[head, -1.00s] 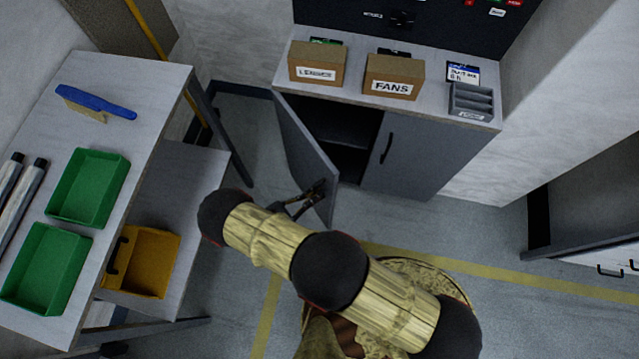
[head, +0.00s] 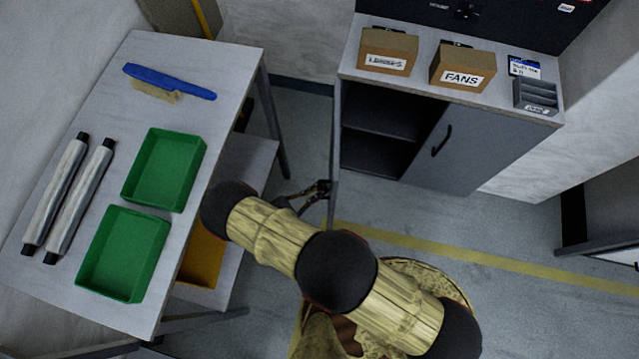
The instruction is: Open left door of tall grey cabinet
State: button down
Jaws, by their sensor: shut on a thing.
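The tall grey cabinet (head: 480,145) stands at the back right with its right door shut. Its left door (head: 336,150) is swung wide open and shows nearly edge-on, pointing toward me. The dark inside with a shelf (head: 382,125) shows behind it. My gripper (head: 322,188) is at the free end of the left door, on its handle side, and is shut on the handle. The handle itself is mostly hidden by the fingers. My arm reaches in from the bottom of the view.
Left of the door stands a table with green bins (head: 165,170), a blue brush (head: 170,82) and two silver tubes (head: 62,195). A yellow bin (head: 200,258) sits on a lower shelf. Cardboard boxes (head: 462,68) stand on the cabinet top. Floor to the right is clear.

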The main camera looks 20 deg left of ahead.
jog(key=shift+s+d, duration=0.1)
jog(key=shift+s, duration=0.05)
jog(key=c, duration=2.1)
grip_release()
jog(key=shift+o, duration=0.5)
